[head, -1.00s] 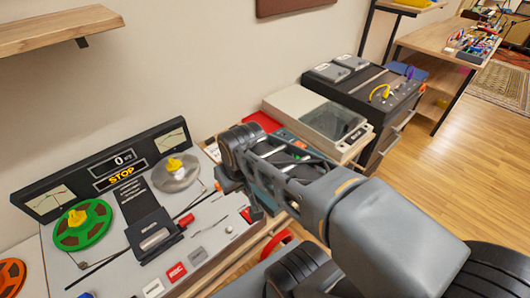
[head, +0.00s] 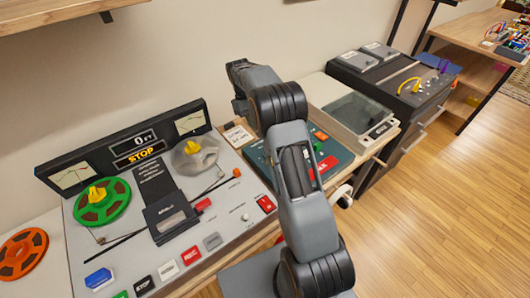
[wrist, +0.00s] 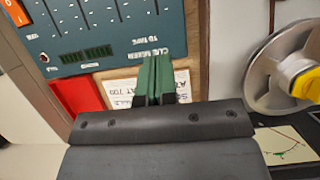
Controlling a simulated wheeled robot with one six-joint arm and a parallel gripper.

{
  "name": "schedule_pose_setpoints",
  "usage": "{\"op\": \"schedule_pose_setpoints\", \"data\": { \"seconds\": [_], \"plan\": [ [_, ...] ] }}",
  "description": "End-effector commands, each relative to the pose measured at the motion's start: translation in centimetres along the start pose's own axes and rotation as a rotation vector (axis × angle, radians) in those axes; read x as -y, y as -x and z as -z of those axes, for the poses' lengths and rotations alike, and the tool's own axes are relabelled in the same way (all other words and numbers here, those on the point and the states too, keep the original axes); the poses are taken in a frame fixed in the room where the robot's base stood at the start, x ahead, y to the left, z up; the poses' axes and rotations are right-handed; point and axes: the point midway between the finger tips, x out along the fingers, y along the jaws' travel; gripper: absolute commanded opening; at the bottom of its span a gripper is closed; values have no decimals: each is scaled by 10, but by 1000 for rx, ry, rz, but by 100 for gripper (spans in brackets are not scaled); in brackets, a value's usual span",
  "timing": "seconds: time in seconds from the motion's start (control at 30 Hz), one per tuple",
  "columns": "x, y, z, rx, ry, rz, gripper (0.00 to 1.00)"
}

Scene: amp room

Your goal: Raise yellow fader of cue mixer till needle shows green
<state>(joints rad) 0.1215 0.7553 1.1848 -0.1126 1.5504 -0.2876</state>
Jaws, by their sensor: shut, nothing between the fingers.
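The cue mixer (head: 258,157) is a teal panel between the tape deck and the record player, partly behind my arm. In the wrist view its panel (wrist: 100,35) is upside down, with the words CUE MIXER, several slots and a dark ribbed strip. I cannot make out the yellow fader in either view. My gripper (wrist: 153,78) has green fingertips, shut and empty, over the mixer's labelled edge and a paper card. The tape deck's right meter (head: 190,122) has a needle and also shows in the wrist view (wrist: 283,147), partly cut off; its reading is unclear.
The tape deck (head: 235,222) with a green reel (head: 112,203) and a grey reel (head: 210,150) stands left of the mixer. The record player (head: 345,122) stands right. A red block (wrist: 75,105) lies beside the card. A wooden shelf (head: 50,14) hangs above left.

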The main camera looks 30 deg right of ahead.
Motion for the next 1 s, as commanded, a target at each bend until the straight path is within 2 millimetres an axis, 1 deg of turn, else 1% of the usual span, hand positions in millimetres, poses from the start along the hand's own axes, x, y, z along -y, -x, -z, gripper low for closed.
{"op": "schedule_pose_setpoints", "data": {
  "seconds": [0.1, 0.27, 0.5, 0.67, 0.7, 0.8, 1.0],
  "plan": [
    [-2, -11, 5, 16, 4, 2, 0],
    [-2, -33, 4, 20, 5, 3, 0],
    [-2, -79, 4, 20, 5, 3, 0],
    [-2, -107, 3, 19, 5, 3, 0],
    [-2, -106, -3, 15, 4, 2, 0],
    [-2, -110, -15, 15, 4, 2, 0],
    [-2, -116, -29, 15, 4, 2, 0]
  ]
}}
